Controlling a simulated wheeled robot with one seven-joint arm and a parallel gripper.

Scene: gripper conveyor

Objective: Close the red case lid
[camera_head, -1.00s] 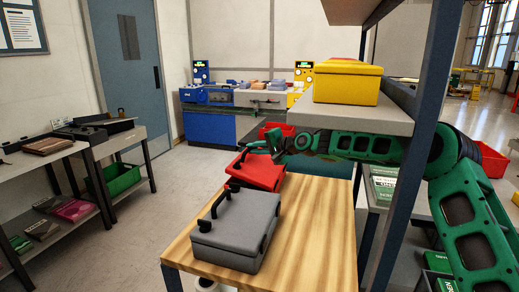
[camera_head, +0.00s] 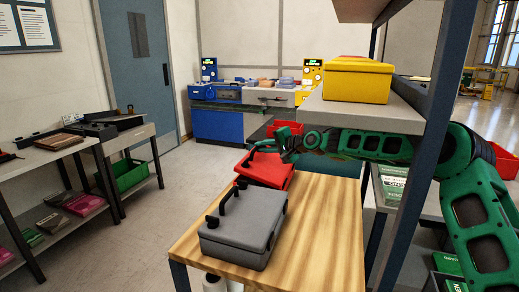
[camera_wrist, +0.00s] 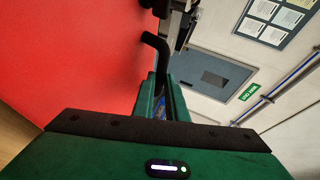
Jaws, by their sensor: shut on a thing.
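The red case (camera_head: 264,171) lies at the far end of the wooden table (camera_head: 325,222), behind a grey case (camera_head: 245,228). My gripper (camera_head: 276,147) reaches in from the right, at the upper edge of the red case by its dark handle. In the wrist view, the red case (camera_wrist: 75,55) fills the left side as a large flat surface. A bent black handle (camera_wrist: 157,44) rises from it between my gripper's fingers (camera_wrist: 160,92), which are shut on it. How far the lid stands open cannot be told.
A shelf with a yellow case (camera_head: 358,80) stands right of the table, and its dark post (camera_head: 425,150) is close to my arm. A blue machine (camera_head: 222,122) is at the back. Side benches (camera_head: 45,160) line the left, with open floor between.

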